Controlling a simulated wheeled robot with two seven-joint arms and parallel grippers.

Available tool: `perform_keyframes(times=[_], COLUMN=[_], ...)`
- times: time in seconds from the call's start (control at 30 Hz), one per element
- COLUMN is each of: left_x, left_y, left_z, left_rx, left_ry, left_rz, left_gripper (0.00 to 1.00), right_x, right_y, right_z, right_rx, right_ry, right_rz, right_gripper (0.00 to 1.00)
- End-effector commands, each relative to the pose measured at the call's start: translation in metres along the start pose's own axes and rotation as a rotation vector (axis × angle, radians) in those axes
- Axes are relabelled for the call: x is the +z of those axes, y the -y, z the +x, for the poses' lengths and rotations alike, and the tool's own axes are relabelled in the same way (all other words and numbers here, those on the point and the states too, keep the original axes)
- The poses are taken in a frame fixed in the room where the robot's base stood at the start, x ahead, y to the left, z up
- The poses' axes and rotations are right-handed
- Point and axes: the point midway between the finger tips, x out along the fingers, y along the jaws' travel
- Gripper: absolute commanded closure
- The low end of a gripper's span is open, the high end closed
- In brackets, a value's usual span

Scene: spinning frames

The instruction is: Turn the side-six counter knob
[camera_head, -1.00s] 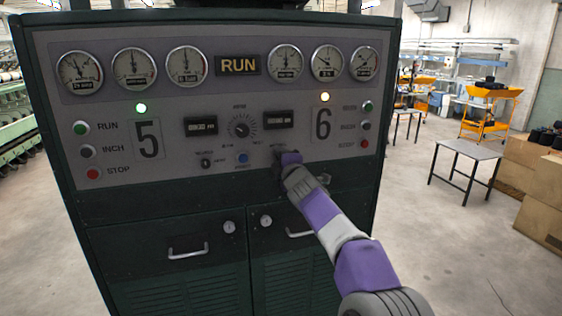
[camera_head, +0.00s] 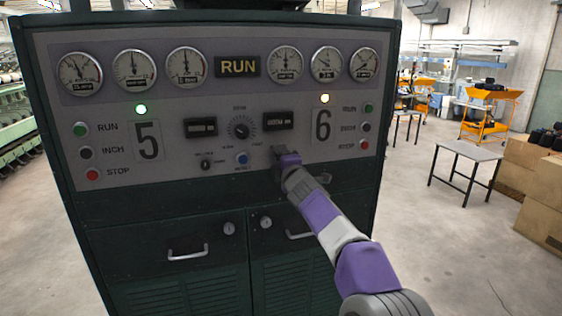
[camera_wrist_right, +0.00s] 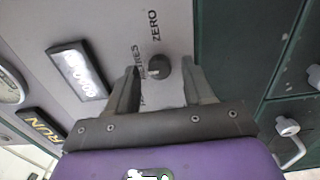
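The side-six counter knob (camera_wrist_right: 159,67) is a small dark round knob with a pale mark, on the grey panel between the labels "ZERO" and one that seems to read "METRES". In the right wrist view my right gripper (camera_wrist_right: 161,72) is open, with one finger on each side of the knob. Gaps show between the fingers and the knob. In the head view my right gripper (camera_head: 278,154) is at the panel below the side-six counter display (camera_head: 278,119) and hides the knob. My left gripper is not in view.
Side-six push buttons (camera_head: 367,126) are to the right. Cabinet door handles (camera_head: 188,252) stick out below.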

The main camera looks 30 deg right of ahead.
Motion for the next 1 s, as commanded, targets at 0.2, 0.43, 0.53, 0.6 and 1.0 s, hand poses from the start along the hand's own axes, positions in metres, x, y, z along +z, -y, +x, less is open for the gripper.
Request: perform_keyframes(times=[0.2, 0.43, 0.53, 0.6, 1.0], left_x=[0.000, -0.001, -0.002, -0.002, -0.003], left_y=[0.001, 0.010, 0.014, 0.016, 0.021], left_z=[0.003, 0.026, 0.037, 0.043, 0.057], left_rx=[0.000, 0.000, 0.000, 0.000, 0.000], left_ry=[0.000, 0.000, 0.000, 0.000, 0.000], left_rz=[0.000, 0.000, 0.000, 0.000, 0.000], left_gripper=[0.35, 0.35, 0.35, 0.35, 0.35], right_x=[-0.001, 0.000, -0.001, -0.001, 0.000], right_y=[0.001, 0.004, 0.004, 0.004, 0.000], right_z=[-0.003, -0.029, -0.043, -0.052, -0.076], right_rx=[0.001, 0.002, 0.003, 0.003, 0.000], right_ry=[-0.001, -0.002, -0.002, -0.003, 0.000], right_rz=[0.001, 0.004, 0.004, 0.004, 0.001], right_gripper=[0.48, 0.48, 0.48, 0.48, 0.48])
